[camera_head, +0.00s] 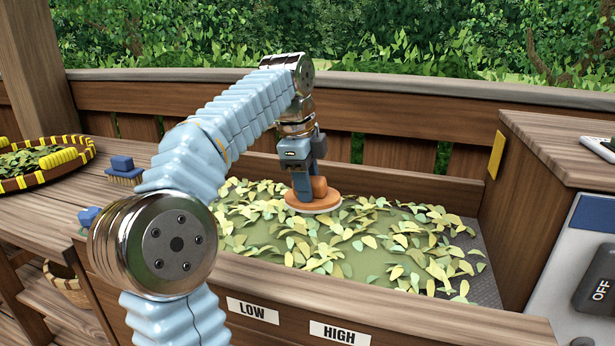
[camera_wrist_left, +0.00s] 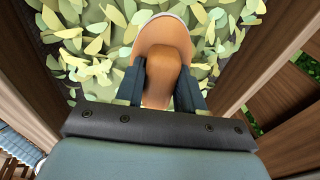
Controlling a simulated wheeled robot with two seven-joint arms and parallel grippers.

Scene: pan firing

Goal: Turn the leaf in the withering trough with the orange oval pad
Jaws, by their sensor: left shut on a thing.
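The orange oval pad (camera_head: 314,203) has a pale rim and an orange block handle. My left gripper (camera_head: 305,188) is shut on that handle, with a finger on each side of it in the left wrist view (camera_wrist_left: 160,88). The pad is flat, low over the leaf near the back of the withering trough (camera_head: 385,310); I cannot tell whether it touches. Green and yellow leaf (camera_head: 400,250) lies scattered in the trough, with a barer green patch around the middle. The leaf under the pad is hidden. My right gripper is not in view.
A round yellow-and-brown basket (camera_head: 75,148) of leaf stands on the left bench, near a blue-topped brush (camera_head: 122,170) and another blue item (camera_head: 88,216). A wooden cabinet (camera_head: 560,145) and an OFF switch (camera_head: 597,285) are at the right. LOW and HIGH labels mark the trough's front.

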